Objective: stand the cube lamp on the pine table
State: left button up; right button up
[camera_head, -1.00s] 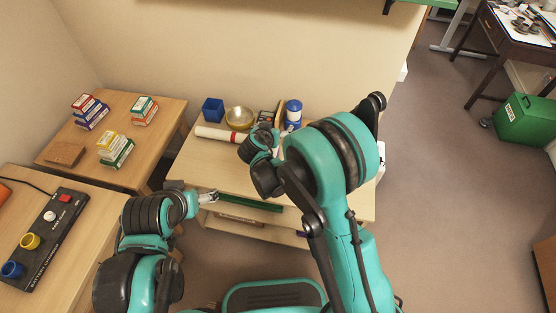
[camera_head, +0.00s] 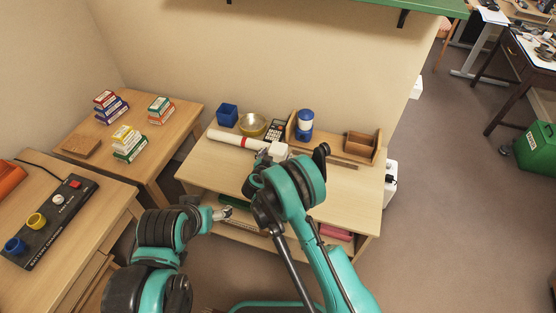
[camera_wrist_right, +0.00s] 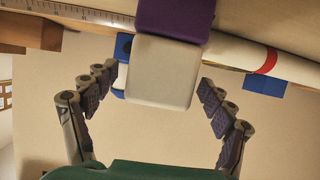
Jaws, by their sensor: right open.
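The cube lamp shows as a white cube (camera_head: 278,150) on the middle wooden bench, just beyond my right wrist. In the right wrist view the white block (camera_wrist_right: 163,72) has a purple part (camera_wrist_right: 175,16) against the wood. My right gripper (camera_wrist_right: 165,105) is open, its fingers apart on either side of the white block, not closed on it. In the head view my right gripper (camera_head: 265,156) is partly hidden by its arm. My left gripper (camera_head: 222,213) is in front of the bench, too small to read. A light wooden table (camera_head: 180,115), perhaps the pine one, stands at the left.
Behind the lamp are a white roll with a red band (camera_head: 236,139), a blue box (camera_head: 228,115), a brass bowl (camera_head: 252,124), a calculator (camera_head: 275,129) and a blue-white jar (camera_head: 304,125). Stacked boxes (camera_head: 130,143) occupy the left table. The bench's right front (camera_head: 350,195) is clear.

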jog(key=shift+x, duration=1)
jog(key=shift+s, duration=0.1)
jog(key=c, duration=1.5)
jog(key=shift+o, duration=0.2)
jog(key=shift+r, duration=0.15)
